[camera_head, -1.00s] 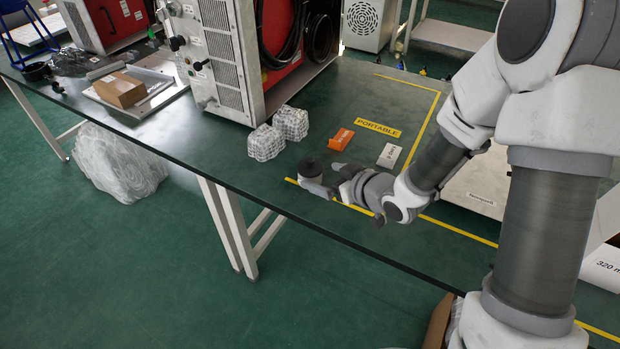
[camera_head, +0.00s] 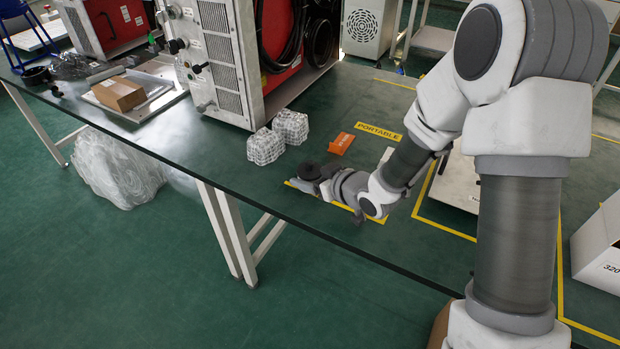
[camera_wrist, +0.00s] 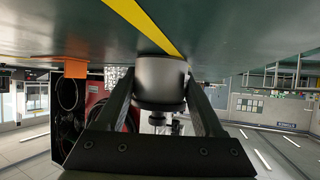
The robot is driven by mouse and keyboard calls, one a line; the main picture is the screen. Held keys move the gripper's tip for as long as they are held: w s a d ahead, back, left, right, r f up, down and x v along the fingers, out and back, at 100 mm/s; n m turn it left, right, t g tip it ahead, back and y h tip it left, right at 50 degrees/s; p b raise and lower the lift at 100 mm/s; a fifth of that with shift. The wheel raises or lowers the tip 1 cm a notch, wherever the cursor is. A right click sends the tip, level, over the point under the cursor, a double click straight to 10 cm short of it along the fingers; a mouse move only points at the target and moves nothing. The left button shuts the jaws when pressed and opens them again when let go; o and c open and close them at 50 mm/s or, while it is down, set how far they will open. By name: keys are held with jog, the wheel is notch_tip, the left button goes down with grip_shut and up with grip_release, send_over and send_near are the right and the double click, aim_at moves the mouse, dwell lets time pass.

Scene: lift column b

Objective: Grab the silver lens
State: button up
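The silver lens (camera_wrist: 158,82) is a short grey cylinder in the wrist view, which looks upside down, so the table is at the top. It stands on the green table between the two dark fingers of my gripper (camera_wrist: 160,92). One finger is on each side of it, spread about as wide as the lens; firm contact on both sides cannot be made out. In the head view the lens (camera_head: 309,171) shows its dark top near the table's front edge, with my gripper (camera_head: 320,183) low around its right side, partly hiding it.
An orange block (camera_head: 341,143) lies behind the lens, and two white mesh-like bundles (camera_head: 266,146) stand to its left. A large metal-cased machine (camera_head: 222,60) is farther back. Yellow tape (camera_head: 450,229) marks the table. A white box (camera_head: 602,243) is at the right.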

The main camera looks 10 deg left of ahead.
jog(key=c, duration=0.8)
jog(key=shift+r, duration=0.1)
